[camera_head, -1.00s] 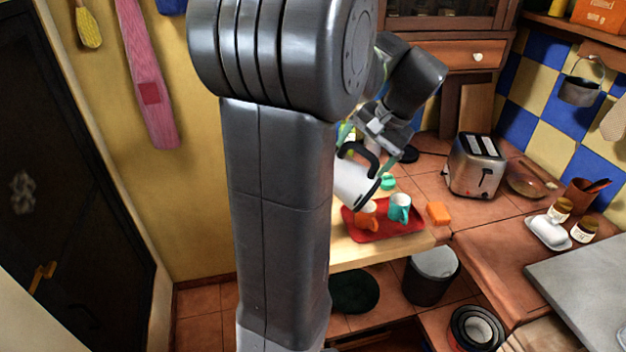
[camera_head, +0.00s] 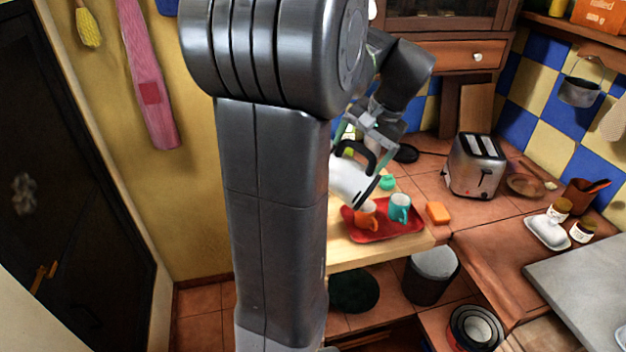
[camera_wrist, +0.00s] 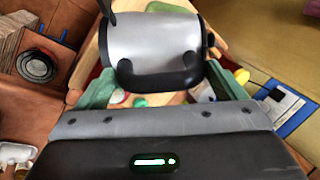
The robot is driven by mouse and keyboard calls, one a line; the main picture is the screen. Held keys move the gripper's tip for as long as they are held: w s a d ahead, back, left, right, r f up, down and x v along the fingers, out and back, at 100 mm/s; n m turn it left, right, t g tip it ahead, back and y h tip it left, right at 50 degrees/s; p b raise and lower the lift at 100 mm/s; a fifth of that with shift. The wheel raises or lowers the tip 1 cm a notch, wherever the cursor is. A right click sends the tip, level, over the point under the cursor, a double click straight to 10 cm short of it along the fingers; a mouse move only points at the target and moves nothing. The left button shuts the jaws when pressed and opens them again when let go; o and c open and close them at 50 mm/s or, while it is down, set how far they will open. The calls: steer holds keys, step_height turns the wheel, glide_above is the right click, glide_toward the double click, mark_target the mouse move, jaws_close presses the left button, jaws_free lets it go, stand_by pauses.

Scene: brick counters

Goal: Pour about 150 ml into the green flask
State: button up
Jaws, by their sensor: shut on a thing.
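My gripper (camera_head: 365,143) is shut on the black handle of a white and silver jug (camera_head: 349,180), held tilted above the left part of the counter, close to the orange mug. In the wrist view the jug (camera_wrist: 158,40) fills the top centre, with its dark handle between my gripper's green fingers (camera_wrist: 160,84). A small green thing (camera_head: 387,182) stands on the counter behind the tray, right of the jug; I cannot tell whether it is the green flask. No liquid stream is visible. My arm hides part of the counter and the jug's left side.
A red tray (camera_head: 385,234) holds an orange mug (camera_head: 366,214) and a teal mug (camera_head: 400,207). An orange block (camera_head: 438,213) lies right of it. A toaster (camera_head: 475,165) stands behind at the right. A grey bin (camera_head: 432,275) is below the counter edge.

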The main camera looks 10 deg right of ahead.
mark_target(373, 169)
steer(key=shift+w+a+r+g+h+p, duration=0.3)
steer(key=shift+w+a+r, duration=0.05)
steer(key=shift+r, duration=0.15)
steer(key=shift+w+a+r+g+h+p, duration=0.4)
steer(key=shift+w+a+h+p, duration=0.1)
steer(key=shift+w+a, duration=0.25)
stand_by(1.1)
steer(key=shift+s+d+f+t+y+b, duration=0.5)
steer(key=shift+s+d+f+b, duration=0.35)
steer(key=shift+s+d, duration=0.2)
steer(key=shift+s+d+f+t+y, duration=0.25)
steer(key=shift+d+f+t+y, duration=0.05)
steer(key=shift+y, duration=0.1)
steer(key=shift+s+d+f+t+y+b, duration=0.35)
steer(key=shift+f+y+b, duration=0.05)
steer(key=shift+f+b, duration=0.2)
steer(key=shift+s+d+f+t+y+b, duration=0.3)
steer(key=shift+d+f+t+y+b, duration=0.1)
steer(key=shift+f+b, duration=0.15)
steer(key=shift+s+d+f+t+y+b, duration=0.25)
steer(key=shift+f+t+y+b, duration=0.1)
steer(key=shift+f+y+b, duration=0.15)
steer(key=shift+f, duration=0.15)
